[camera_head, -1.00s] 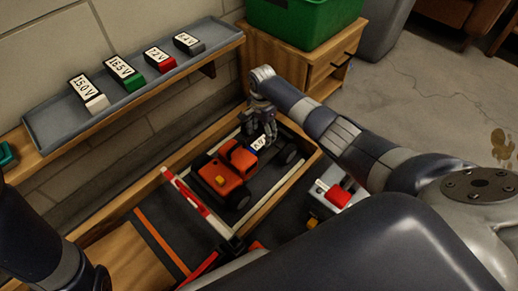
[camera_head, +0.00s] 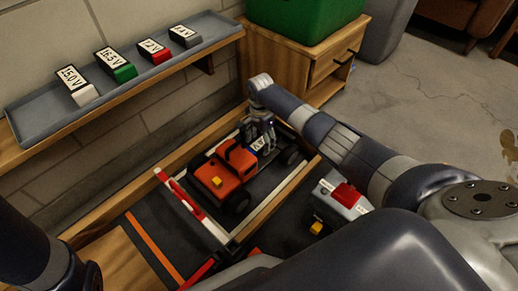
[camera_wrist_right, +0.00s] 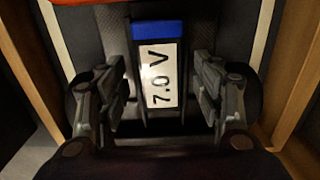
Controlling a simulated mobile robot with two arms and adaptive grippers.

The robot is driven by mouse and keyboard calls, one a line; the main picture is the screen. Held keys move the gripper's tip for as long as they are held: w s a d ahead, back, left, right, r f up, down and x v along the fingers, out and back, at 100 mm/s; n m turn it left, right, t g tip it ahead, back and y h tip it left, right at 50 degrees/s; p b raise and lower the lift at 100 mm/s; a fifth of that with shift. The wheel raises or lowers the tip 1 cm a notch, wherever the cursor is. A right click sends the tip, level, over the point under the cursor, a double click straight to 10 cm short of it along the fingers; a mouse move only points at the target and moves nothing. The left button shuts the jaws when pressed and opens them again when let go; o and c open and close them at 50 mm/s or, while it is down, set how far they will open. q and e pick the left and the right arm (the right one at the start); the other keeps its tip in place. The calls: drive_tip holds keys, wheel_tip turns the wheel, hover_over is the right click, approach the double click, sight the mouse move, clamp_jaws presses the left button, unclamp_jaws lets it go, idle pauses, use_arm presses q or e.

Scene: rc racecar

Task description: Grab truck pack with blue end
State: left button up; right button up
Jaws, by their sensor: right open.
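The orange truck (camera_head: 222,173) stands inside a white-railed frame on the bench. Its battery pack, with a white "7.0 V" label and a blue end, sits in the truck's bed; the pack (camera_wrist_right: 161,75) shows clearly in the right wrist view, blue end at the top. My right gripper (camera_head: 262,140) is over the truck's bed. In the right wrist view its two fingers (camera_wrist_right: 160,95) are open, one on each side of the pack, with gaps between them and the label. My left arm shows at the lower left edge, but its gripper's fingers are not visible.
A grey shelf tray (camera_head: 40,122) holds packs with white, green, red and grey ends. A red-and-white barrier (camera_head: 182,195) lies at the truck's front. A grey box with a red top (camera_head: 347,196) stands right of the frame. A green bin (camera_head: 305,18) sits on a wooden cabinet.

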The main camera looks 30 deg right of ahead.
drive_tip(key=c, duration=1.3)
drive_tip(key=shift+r, duration=0.1)
